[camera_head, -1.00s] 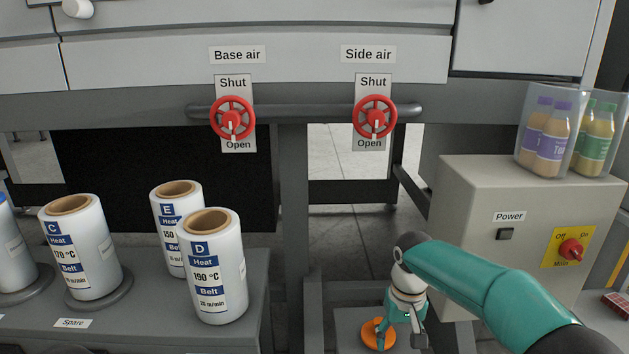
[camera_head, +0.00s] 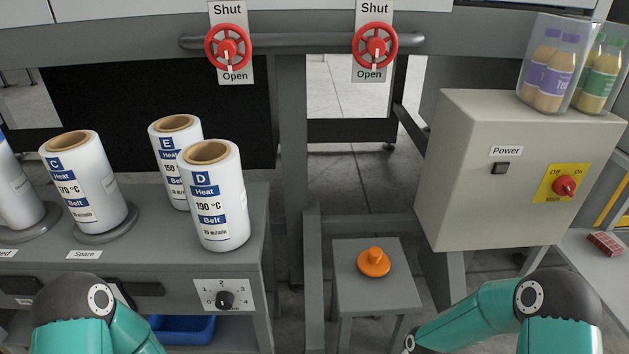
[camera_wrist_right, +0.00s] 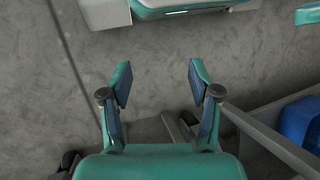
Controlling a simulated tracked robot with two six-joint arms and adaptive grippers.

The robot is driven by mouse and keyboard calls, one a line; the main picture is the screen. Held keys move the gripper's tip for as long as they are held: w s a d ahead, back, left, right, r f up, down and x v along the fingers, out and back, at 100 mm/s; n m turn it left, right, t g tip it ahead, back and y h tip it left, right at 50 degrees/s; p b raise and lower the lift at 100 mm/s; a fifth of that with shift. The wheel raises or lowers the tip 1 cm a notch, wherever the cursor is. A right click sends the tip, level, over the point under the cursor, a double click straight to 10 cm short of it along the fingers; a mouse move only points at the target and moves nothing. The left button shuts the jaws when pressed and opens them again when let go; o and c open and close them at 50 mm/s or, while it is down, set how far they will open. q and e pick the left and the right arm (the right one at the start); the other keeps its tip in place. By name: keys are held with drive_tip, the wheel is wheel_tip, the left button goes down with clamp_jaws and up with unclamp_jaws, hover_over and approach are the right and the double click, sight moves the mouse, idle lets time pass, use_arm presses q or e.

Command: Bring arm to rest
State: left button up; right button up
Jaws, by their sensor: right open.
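My right gripper (camera_wrist_right: 157,85) is open and empty in the right wrist view, its two fingers apart over the grey floor. In the head view only links of my right arm show at the lower right, and its gripper is outside the frame or hidden. My left arm shows as a teal and black link at the lower left of the head view, and its gripper is not visible. An orange knobbed disc (camera_head: 374,263) sits on a small grey stool (camera_head: 392,296), with no gripper near it.
Film rolls, among them roll D (camera_head: 213,196), stand on the grey bench (camera_head: 170,258) at left. A control box (camera_head: 470,190) with a red switch (camera_head: 564,186) stands at right. Two red valve wheels (camera_head: 228,47) are at the back. A blue bin (camera_wrist_right: 298,122) shows at the wrist view's right.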

drive_tip(key=s+a+f+m+t, duration=0.1)
drive_tip(key=s+a+f+t, duration=0.15)
drive_tip(key=s, duration=0.55)
drive_tip(key=w+r+t+p, duration=0.2)
drive_tip(key=w+r+p, duration=0.1)
drive_tip(key=r+p, duration=2.7)
drive_tip(key=shift+w+a+r+y, duration=0.15)
drive_tip(key=shift+y, duration=0.15)
